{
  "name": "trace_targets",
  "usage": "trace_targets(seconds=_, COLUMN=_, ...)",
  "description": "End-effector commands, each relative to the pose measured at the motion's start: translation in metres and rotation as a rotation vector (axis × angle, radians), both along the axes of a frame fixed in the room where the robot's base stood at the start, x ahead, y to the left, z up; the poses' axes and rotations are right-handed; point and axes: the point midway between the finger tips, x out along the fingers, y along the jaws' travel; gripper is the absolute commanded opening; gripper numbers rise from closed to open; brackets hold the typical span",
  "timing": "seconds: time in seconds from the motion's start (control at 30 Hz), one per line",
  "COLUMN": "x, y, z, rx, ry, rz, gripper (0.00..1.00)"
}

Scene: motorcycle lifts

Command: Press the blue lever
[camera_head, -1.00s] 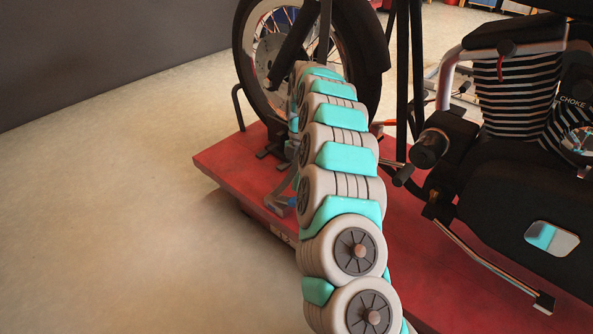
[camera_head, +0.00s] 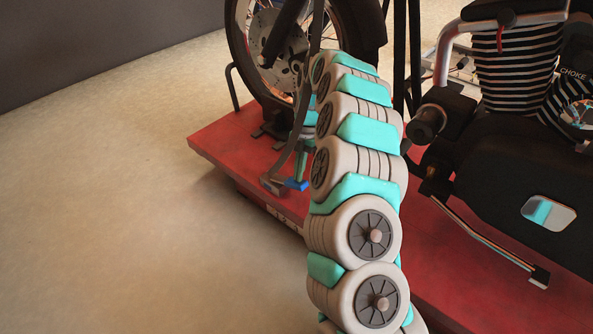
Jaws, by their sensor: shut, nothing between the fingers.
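The blue lever (camera_head: 296,184) is a small blue pad low at the near edge of the red lift platform (camera_head: 225,145), left of my arm. My gripper (camera_head: 301,177) points down just above the blue pad, partly behind a thin grey bar and beside my arm. Its fingers look shut and empty. They are at or very near the pad; I cannot tell whether they touch it.
A motorcycle stands on the platform, with its front wheel (camera_head: 268,55) behind my gripper and its dark engine and body (camera_head: 520,180) to the right. Dark upright straps (camera_head: 400,50) rise behind my arm. The pale floor (camera_head: 110,200) at left is clear.

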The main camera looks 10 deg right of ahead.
Motion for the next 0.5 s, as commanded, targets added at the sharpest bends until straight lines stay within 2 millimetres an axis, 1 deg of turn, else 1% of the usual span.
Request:
trace_targets(seconds=0.2, x=-0.015, y=-0.01, z=-0.029, rx=0.012, ry=-0.017, rz=0.0, gripper=0.0)
trace_targets(seconds=0.3, x=-0.018, y=-0.013, z=-0.039, rx=0.012, ry=-0.018, rz=-0.001, gripper=0.0)
trace_targets(seconds=0.5, x=-0.02, y=-0.014, z=-0.041, rx=0.011, ry=-0.019, rz=0.0, gripper=0.0)
